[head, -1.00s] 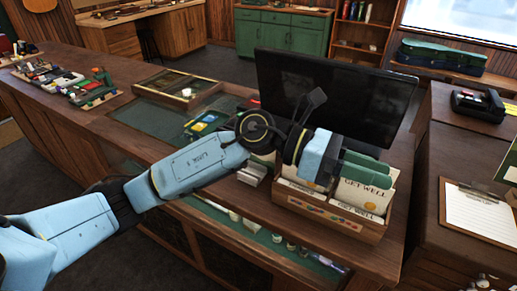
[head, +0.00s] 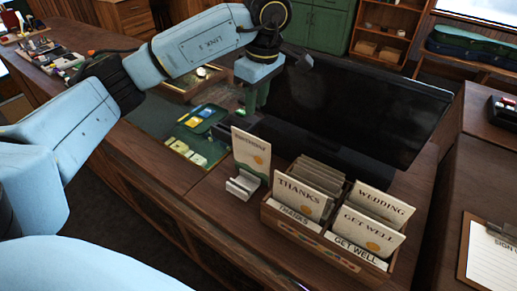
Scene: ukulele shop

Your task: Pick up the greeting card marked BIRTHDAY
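A cream card (head: 251,156) with an orange round mark stands upright just left of the wooden card box; its small lettering is too blurred to read surely. A small pale stand (head: 243,184) is at its foot. The box (head: 309,247) holds cards marked THANKS (head: 301,197), WEDDING (head: 380,203) and GET WELL (head: 370,233), with plain card edges behind. I read BIRTHDAY on none of them. My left gripper (head: 254,110), with green fingers, points down above and behind the upright card, apart from it. Its finger gap is unclear. My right gripper is out of view.
A large black screen (head: 340,105) stands behind the cards. A dark tray with yellow and blue items (head: 203,118) lies left of it on the counter. A clipboard (head: 493,262) lies at the right. The counter's front edge runs below the box.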

